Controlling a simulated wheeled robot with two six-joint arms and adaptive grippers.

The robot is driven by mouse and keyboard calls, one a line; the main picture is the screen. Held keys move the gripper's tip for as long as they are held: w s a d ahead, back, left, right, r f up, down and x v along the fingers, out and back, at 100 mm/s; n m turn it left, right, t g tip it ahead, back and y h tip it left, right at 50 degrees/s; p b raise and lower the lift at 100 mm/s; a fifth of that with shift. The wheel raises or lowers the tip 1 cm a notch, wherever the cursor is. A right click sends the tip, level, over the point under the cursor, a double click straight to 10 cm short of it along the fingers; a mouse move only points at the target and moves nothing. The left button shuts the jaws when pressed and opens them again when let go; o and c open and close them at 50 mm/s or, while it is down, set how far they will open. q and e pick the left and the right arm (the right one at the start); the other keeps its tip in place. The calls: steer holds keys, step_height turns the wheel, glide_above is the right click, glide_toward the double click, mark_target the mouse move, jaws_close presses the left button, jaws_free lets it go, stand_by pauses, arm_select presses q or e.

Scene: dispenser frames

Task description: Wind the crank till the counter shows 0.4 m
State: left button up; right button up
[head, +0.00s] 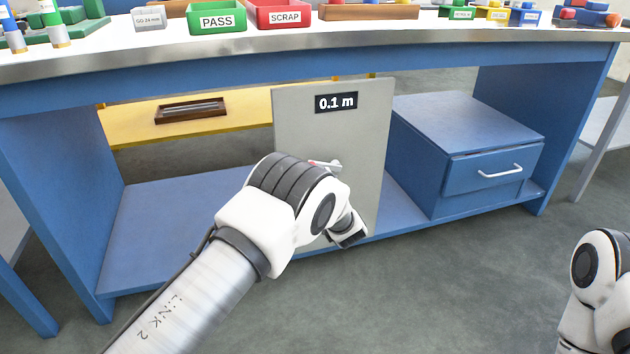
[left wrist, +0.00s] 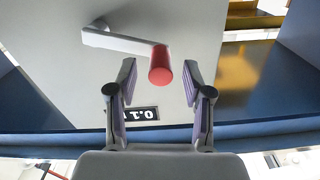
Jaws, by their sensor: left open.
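The grey panel (head: 335,125) stands upright under the bench, and its counter (head: 336,102) reads 0.1 m. The crank arm (head: 325,165) shows only in part behind my left arm. In the left wrist view the pale crank arm (left wrist: 125,42) carries a red handle (left wrist: 161,66). My left gripper (left wrist: 160,72) is open, with one finger on each side of the red handle in the picture and a gap at both sides. The counter (left wrist: 143,114) is upside down there and partly covered by a finger. My right gripper is outside the views.
The blue bench (head: 420,50) overhangs the panel. A blue drawer unit (head: 470,150) stands right of it. Left of it are a yellow board (head: 130,125) with a brown tray (head: 190,110) and a bare shelf. Green PASS and red SCRAP bins stand on top.

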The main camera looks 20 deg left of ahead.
arm_select(q)
steer(key=x, duration=0.2)
steer(key=shift+w+a+b, duration=0.25)
steer(key=shift+w+b, duration=0.05)
steer(key=shift+b, duration=0.05)
jaws_close()
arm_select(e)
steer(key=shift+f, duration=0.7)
